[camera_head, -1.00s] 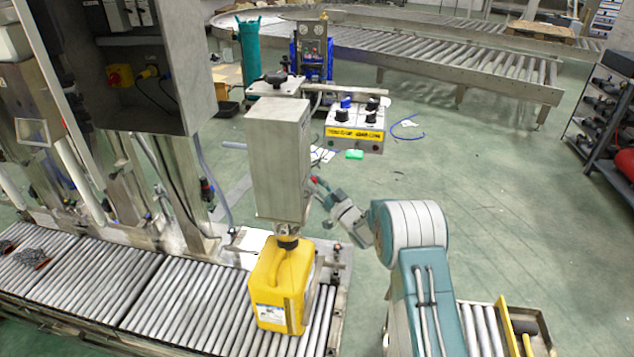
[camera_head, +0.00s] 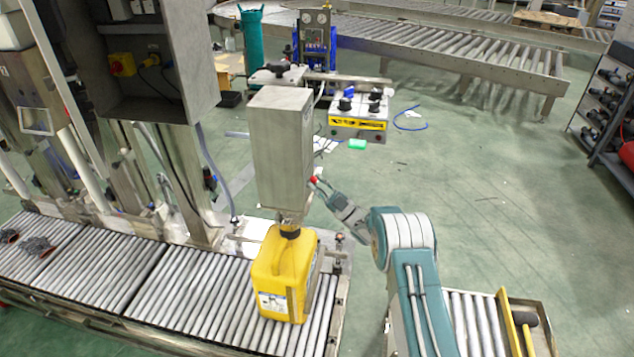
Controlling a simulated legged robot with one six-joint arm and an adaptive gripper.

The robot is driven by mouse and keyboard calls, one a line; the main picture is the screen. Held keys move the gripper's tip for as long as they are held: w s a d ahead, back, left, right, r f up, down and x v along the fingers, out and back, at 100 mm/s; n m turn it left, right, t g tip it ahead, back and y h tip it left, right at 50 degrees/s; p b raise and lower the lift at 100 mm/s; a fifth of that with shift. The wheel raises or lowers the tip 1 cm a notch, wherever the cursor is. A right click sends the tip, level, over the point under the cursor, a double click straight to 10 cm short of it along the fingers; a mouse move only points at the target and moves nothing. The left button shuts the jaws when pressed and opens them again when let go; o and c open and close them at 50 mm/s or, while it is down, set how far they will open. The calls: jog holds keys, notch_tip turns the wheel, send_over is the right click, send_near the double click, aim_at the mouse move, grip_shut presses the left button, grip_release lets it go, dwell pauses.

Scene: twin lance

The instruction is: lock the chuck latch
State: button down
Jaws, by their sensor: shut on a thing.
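A grey metal box (camera_head: 281,150), the filling or capping head, stands over the yellow canister (camera_head: 284,268) on the roller conveyor. A small red-tipped part (camera_head: 313,181) sticks out at the lower right side of the box; it looks like the latch handle. My gripper (camera_head: 318,183) reaches up from the right and its tip is at this red part, shut on it as far as I can see. The chuck (camera_head: 290,224) is a small metal piece between the box and the canister's dark cap. The jaw details are too small to make out.
The roller conveyor (camera_head: 190,301) runs left under the metal machine frame. A white control box (camera_head: 358,116) with knobs stands behind. A second short roller line (camera_head: 475,318) with a yellow rail is at lower right. The green floor to the right is open.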

jog(key=shift+f, duration=0.25)
jog(key=c, duration=0.5)
grip_release()
jog(key=shift+c, duration=0.2)
jog(key=shift+r, duration=0.1)
jog(key=v, duration=1.2)
